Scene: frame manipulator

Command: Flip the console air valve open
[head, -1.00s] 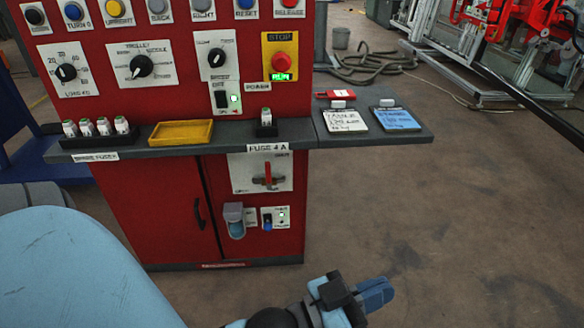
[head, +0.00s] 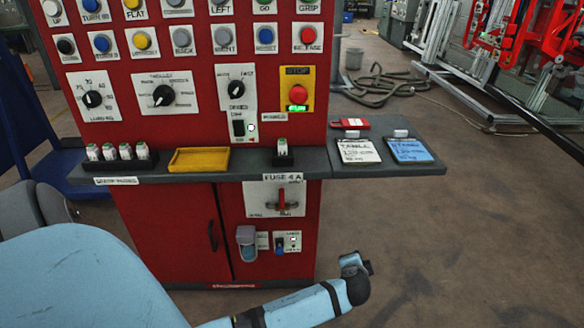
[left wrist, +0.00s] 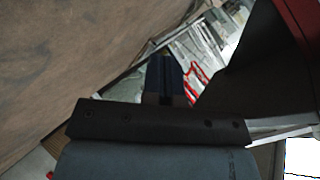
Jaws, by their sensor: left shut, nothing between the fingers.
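The console (head: 170,215) is a red cabinet with a panel above a grey shelf. Below the shelf, a white plate (head: 256,198) carries a small red lever (head: 283,203), which I take for the air valve; the lever looks upright. A grey-and-blue fitting (head: 246,240) sits beneath it. My left arm comes in along the bottom of the head view, its wrist (head: 355,283) in front of and below the console's right side, apart from the lever. The fingers are not clear there. My right gripper is out of view.
The shelf (head: 225,168) juts out above the lever, bearing a yellow tray (head: 199,160), small fuses (head: 124,152) and two tags (head: 358,150). A small switch plate (head: 287,242) is beside the fitting. The floor (head: 440,250) to the right is clear.

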